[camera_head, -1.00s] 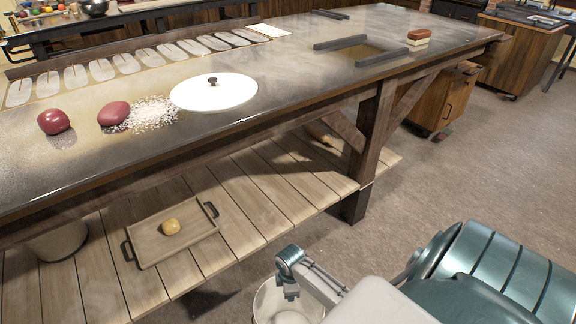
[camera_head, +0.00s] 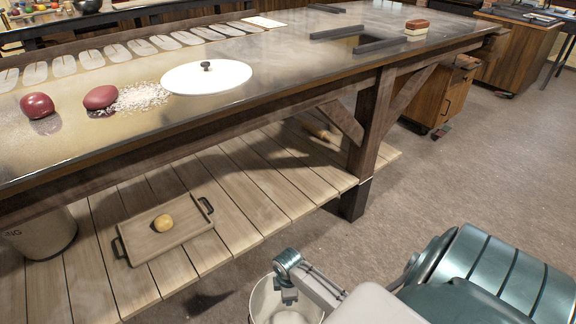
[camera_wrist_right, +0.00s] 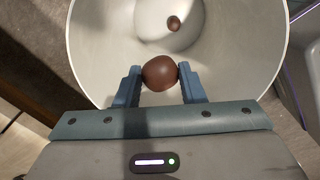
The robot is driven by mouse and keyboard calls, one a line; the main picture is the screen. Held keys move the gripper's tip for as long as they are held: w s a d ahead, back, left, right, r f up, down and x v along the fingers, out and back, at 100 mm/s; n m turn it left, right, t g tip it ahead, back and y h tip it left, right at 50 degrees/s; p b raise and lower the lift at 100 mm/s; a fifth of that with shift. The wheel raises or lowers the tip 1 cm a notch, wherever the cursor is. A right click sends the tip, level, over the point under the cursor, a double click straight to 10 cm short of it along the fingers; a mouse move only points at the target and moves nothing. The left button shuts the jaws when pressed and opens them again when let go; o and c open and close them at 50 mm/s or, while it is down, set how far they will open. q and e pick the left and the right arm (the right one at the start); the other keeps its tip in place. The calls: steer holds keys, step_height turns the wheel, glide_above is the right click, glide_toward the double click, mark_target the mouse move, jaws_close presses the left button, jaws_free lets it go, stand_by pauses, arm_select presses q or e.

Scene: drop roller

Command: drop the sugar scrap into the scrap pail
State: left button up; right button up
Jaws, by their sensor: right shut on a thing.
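The sugar scrap, a smooth round brown lump (camera_wrist_right: 160,73), is pinched between the two blue-grey fingertips of my right gripper (camera_wrist_right: 161,76). It hangs over the open mouth of the scrap pail (camera_wrist_right: 88,45), a pale, round-walled bucket, in the right wrist view. A second brown lump (camera_wrist_right: 174,23) shows deeper inside the pail. In the head view the pail (camera_head: 262,300) stands at the bottom middle, cut off by the frame, with my right gripper (camera_head: 288,296) above it. The held lump cannot be made out there. My left gripper is not in view.
The long bench (camera_head: 250,105) holds red lumps, white grains and a white disc (camera_head: 206,78). Its slatted lower shelf (camera_head: 235,190) carries a wooden tray (camera_head: 150,243) with a yellowish ball (camera_head: 162,223). A pail-like container (camera_head: 45,235) stands at far left. Floor right of the bench is clear.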

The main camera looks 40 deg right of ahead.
steer(key=o, duration=1)
steer(key=shift+o, duration=0.2)
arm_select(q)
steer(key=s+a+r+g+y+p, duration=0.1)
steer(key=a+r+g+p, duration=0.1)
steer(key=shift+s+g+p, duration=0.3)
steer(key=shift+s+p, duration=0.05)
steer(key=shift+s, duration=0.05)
arm_select(e)
step_height(320, 180, up, 11)
steer(key=shift+s, duration=0.15)
steer(key=shift+a+f, duration=0.1)
steer(key=shift+a, duration=0.05)
